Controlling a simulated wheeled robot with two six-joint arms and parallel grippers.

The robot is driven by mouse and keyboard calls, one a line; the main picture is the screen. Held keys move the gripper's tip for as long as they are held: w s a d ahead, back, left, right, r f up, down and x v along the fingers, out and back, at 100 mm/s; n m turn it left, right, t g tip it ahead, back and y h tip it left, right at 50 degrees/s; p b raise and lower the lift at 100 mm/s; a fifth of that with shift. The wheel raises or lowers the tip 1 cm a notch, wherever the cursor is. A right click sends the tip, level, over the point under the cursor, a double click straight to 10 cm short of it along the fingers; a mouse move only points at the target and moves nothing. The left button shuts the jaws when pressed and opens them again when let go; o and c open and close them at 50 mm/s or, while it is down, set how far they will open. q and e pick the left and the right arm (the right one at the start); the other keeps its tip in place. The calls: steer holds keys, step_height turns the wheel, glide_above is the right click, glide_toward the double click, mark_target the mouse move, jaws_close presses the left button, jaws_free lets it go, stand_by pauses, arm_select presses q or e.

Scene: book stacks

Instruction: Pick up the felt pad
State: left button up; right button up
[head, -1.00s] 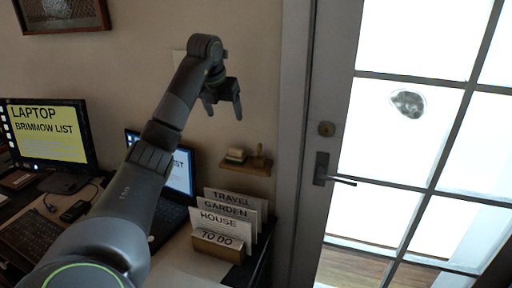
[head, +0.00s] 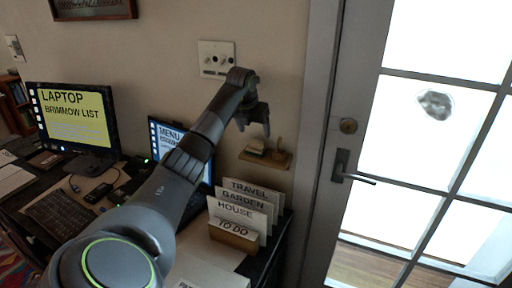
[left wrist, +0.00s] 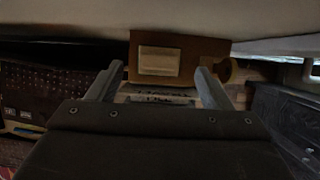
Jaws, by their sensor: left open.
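A small pale block, which I take for the felt pad (head: 256,146), lies on the left part of a small wooden wall shelf (head: 268,160). In the left wrist view the felt pad (left wrist: 159,61) is a tan rectangle on the brown shelf (left wrist: 200,47). My left gripper (head: 254,129) is open and empty, just above the pad and apart from it. In the left wrist view its fingers (left wrist: 157,84) stand either side of the pad's line. My right gripper is not in view.
A wooden-handled stamp (head: 279,147) stands on the shelf right of the pad. Below are a card holder (head: 232,239) with labelled cards and a laptop (head: 167,140). A wall plate (head: 216,58) is above left, and a glazed door (head: 345,120) stands to the right.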

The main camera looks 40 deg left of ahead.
mark_target(256, 141)
arm_select(q)
steer(key=p+x, duration=0.1)
steer(key=x, duration=0.1)
steer(key=p+x, duration=0.1)
steer(key=x, duration=0.1)
steer(key=shift+s+d+f, duration=0.15)
steer(key=shift+s+f, duration=0.2)
steer(key=shift+w+f, duration=0.15)
steer(key=shift+f, duration=0.15)
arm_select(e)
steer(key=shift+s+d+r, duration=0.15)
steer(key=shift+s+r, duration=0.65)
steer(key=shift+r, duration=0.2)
arm_select(q)
steer(key=shift+c, duration=0.4)
steer(key=c, duration=1)
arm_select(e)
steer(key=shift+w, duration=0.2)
